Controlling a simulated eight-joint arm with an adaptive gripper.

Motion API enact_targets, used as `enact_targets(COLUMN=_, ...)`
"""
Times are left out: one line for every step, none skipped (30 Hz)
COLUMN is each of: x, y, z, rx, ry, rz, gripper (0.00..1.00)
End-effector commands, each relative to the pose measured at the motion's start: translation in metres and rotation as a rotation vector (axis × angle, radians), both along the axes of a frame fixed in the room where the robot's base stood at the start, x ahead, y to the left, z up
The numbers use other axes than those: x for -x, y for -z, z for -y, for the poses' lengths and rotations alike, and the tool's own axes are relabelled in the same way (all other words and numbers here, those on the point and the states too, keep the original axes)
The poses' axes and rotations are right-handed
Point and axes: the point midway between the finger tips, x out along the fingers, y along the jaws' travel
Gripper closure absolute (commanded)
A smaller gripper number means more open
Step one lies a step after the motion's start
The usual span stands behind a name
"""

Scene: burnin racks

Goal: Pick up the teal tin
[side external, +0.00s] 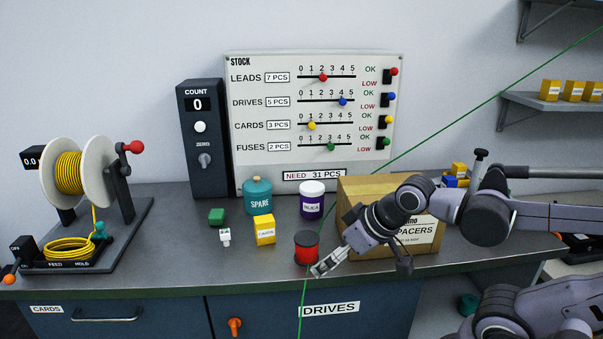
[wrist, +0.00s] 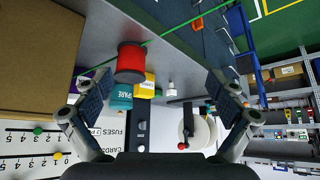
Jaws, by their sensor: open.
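The teal tin (side external: 258,197), a round lidded tin marked SPARE, stands upright on the grey bench in front of the stock board. It also shows in the wrist view (wrist: 121,97), partly hidden behind the red spool and the yellow box. My gripper (side external: 321,268) is near the bench's front edge, right of the tin and closer to the front, apart from it. In the wrist view my gripper (wrist: 158,108) has its two fingers wide apart with nothing held between them.
A red spool (side external: 306,247) stands between my gripper and the tin's area. A cardboard box (side external: 365,188) is at right. A green line crosses the view diagonally.

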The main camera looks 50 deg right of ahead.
Motion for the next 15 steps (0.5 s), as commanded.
enact_targets(x=0.0, y=0.0, z=0.0, rx=0.0, ry=0.0, rz=0.0, gripper=0.0)
enact_targets(x=0.0, y=0.0, z=0.0, rx=0.0, ry=0.0, rz=0.0, gripper=0.0)
enact_targets(x=0.0, y=0.0, z=0.0, rx=0.0, ry=0.0, rz=0.0, gripper=0.0)
enact_targets(x=0.0, y=0.0, z=0.0, rx=0.0, ry=0.0, rz=0.0, gripper=0.0)
enact_targets(x=0.0, y=0.0, z=0.0, rx=0.0, ry=0.0, rz=0.0, gripper=0.0)
enact_targets(x=0.0, y=0.0, z=0.0, rx=0.0, ry=0.0, rz=0.0, gripper=0.0)
enact_targets(x=0.0, y=0.0, z=0.0, rx=0.0, ry=0.0, rz=0.0, gripper=0.0)
enact_targets(x=0.0, y=0.0, z=0.0, rx=0.0, ry=0.0, rz=0.0, gripper=0.0)
enact_targets(x=0.0, y=0.0, z=0.0, rx=-0.001, ry=0.001, rz=0.0, gripper=0.0)
enact_targets(x=-0.001, y=-0.001, z=0.0, rx=-0.001, ry=0.003, rz=-0.001, gripper=0.0)
enact_targets(x=-0.002, y=-0.003, z=0.0, rx=-0.002, ry=0.006, rz=-0.003, gripper=0.0)
enact_targets(x=-0.005, y=-0.006, z=0.001, rx=-0.005, ry=0.014, rz=-0.007, gripper=0.0)
enact_targets(x=-0.008, y=-0.009, z=0.002, rx=-0.007, ry=0.022, rz=-0.01, gripper=0.0)
enact_targets(x=-0.012, y=-0.013, z=0.002, rx=-0.012, ry=0.033, rz=-0.015, gripper=0.0)
enact_targets(x=-0.019, y=-0.019, z=0.004, rx=-0.017, ry=0.052, rz=-0.023, gripper=0.0)
